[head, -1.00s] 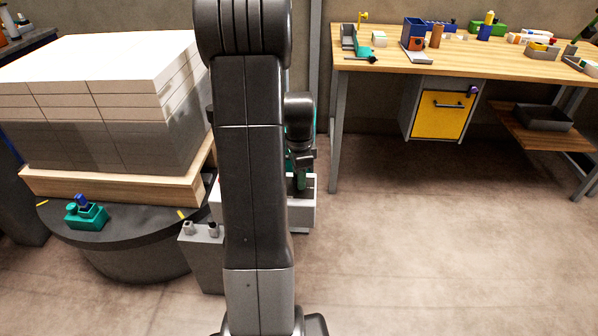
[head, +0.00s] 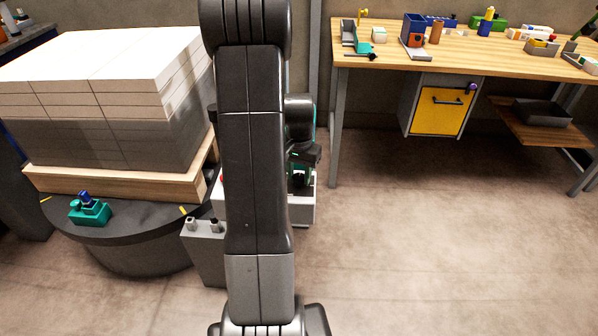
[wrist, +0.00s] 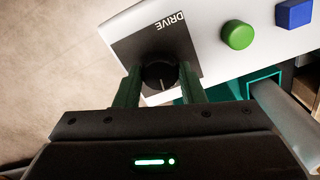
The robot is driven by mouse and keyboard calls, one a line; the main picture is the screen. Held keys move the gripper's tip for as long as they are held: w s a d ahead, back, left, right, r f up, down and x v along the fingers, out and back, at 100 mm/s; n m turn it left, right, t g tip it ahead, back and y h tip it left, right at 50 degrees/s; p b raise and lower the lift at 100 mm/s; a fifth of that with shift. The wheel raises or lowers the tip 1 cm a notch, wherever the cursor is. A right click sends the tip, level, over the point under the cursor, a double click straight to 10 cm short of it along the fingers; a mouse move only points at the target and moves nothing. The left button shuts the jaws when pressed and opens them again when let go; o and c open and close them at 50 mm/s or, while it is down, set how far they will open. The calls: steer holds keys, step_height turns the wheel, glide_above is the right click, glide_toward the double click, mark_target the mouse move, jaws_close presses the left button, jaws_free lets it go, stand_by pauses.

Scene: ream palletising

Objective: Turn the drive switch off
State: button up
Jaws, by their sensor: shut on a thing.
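The drive switch (wrist: 159,74) is a round black knob with a pale pointer line, on a dark square plate marked DRIVE (wrist: 176,27). In the wrist view the green fingers of my gripper (wrist: 160,88) stand on either side of the knob and are shut on it. The pointer line runs roughly up and down in that view. In the head view the knob is hidden behind my arm. Only part of the white control box (head: 302,209) shows there, beside my arm.
A green button (wrist: 237,35) and a blue square button (wrist: 293,14) sit beside the plate. A round dark table with a wooden pallet (head: 110,184) and stacked reams (head: 100,60) stands left. A workbench (head: 470,52) stands back right. The right floor is clear.

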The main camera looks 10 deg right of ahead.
mark_target(299, 177)
steer(key=shift+n, duration=1)
steer(key=o, duration=1)
step_height(299, 177, up, 14)
steer(key=p, duration=0.2)
steer(key=shift+f, duration=0.1)
step_height(299, 177, down, 14)
steer(key=shift+r+b, duration=0.1)
steer(key=shift+b, duration=0.75)
